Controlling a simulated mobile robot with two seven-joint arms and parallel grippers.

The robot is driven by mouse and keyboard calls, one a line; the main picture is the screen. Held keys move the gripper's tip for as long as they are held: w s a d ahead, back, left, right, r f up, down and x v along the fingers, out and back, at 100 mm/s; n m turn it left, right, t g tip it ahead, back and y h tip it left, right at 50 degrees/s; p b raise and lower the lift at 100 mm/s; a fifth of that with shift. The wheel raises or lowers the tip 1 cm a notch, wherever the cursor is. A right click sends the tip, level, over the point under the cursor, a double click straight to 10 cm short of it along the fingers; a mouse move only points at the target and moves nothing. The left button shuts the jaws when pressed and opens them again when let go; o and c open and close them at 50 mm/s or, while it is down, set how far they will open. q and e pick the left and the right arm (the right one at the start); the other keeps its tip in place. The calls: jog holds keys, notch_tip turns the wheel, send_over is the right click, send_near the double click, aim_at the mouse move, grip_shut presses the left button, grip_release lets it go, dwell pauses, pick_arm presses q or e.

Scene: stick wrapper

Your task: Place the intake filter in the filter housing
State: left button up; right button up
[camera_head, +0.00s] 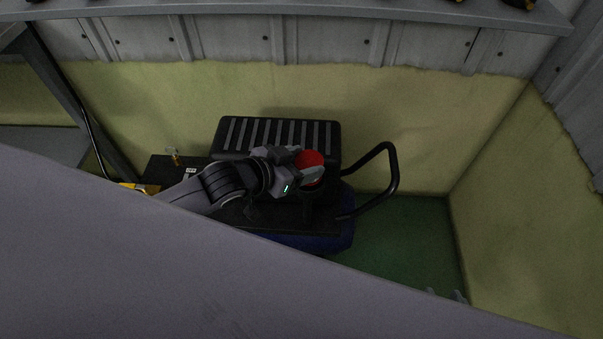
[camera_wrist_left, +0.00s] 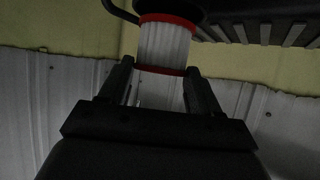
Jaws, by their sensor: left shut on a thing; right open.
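My left gripper (camera_head: 312,174) is over the compressor-like machine and is shut on the intake filter. The filter's red end (camera_head: 310,160) shows between its fingers. In the left wrist view the filter (camera_wrist_left: 164,46) is a white pleated cylinder with red rims, held between the left fingers (camera_wrist_left: 158,82). Its far rim is at a dark round part (camera_wrist_left: 172,8), possibly the filter housing; I cannot tell whether they touch or the filter is inside. In the head view the gripper and filter hide most of that spot. My right gripper (camera_head: 446,295) shows only as grey fingertips, apart and empty, at the lower right.
The machine has a black ribbed cover (camera_head: 275,131), a curved black handle (camera_head: 385,165) and a blue tank (camera_head: 335,238). A yellowish wall (camera_head: 420,110) is close behind. A large grey surface (camera_head: 150,265) blocks the lower view. Green floor (camera_head: 410,235) is clear at right.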

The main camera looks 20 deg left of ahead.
pick_arm(q)
jog(key=shift+f+b, duration=0.4)
jog(key=shift+f, duration=1.45)
jog(key=shift+f, duration=0.1)
jog(key=o, duration=1.1)
jog(key=shift+c, duration=0.2)
jog(key=shift+s+r, duration=0.15)
jog(key=shift+r, duration=0.05)
jog(key=p+v, duration=0.3)
jog(key=v, duration=0.9)
jog(key=s+f+n+y, duration=0.3)
jog(key=s+f, duration=0.3)
jog(key=f, duration=0.2)
jog(key=shift+s+d+f+n+g, duration=0.2)
jog(key=shift+d+f+n+g, duration=0.15)
jog(key=shift+d, duration=0.1)
